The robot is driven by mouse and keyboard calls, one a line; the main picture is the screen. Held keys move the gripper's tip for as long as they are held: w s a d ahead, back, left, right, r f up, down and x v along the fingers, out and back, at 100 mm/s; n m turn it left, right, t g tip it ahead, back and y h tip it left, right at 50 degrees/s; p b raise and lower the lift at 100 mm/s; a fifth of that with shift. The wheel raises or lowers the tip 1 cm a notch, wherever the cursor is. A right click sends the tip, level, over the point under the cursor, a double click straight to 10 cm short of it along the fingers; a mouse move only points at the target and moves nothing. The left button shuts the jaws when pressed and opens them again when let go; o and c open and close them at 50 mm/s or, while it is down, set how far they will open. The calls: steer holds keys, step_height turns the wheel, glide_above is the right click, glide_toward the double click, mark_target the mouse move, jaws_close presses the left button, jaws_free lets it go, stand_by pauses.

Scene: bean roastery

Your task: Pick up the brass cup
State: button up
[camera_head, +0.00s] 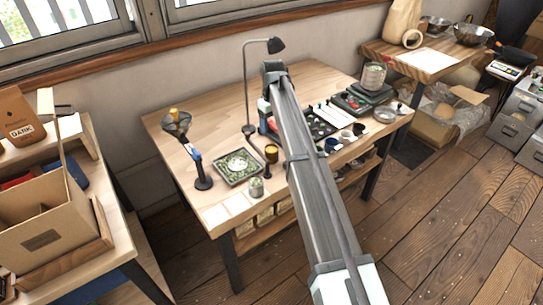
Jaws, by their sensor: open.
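The brass cup (271,153) looks small and golden-brown. My arm runs from the lower right up across the bench. Its dark far end, my gripper (274,69), shows beyond the cup in the picture, near the lamp. It appears open and apart from the cup. The fingers are small and hard to make out. My arm hides part of the bench to the right of the cup.
A tray (219,176) lies left of the cup, with a small glass jar (256,187) in front. A black lamp (247,90) stands behind. Small dark cups (332,145) and a scale (352,103) crowd the right side. The bench's back left is clear.

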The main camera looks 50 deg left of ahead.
mark_target(271, 154)
steer(key=f, duration=1.3)
steer(key=shift+s+a+f, duration=0.1)
steer(key=shift+s+f, duration=0.1)
steer(key=shift+f, duration=0.15)
steer(key=shift+c, duration=0.4)
steer(key=c, duration=0.8)
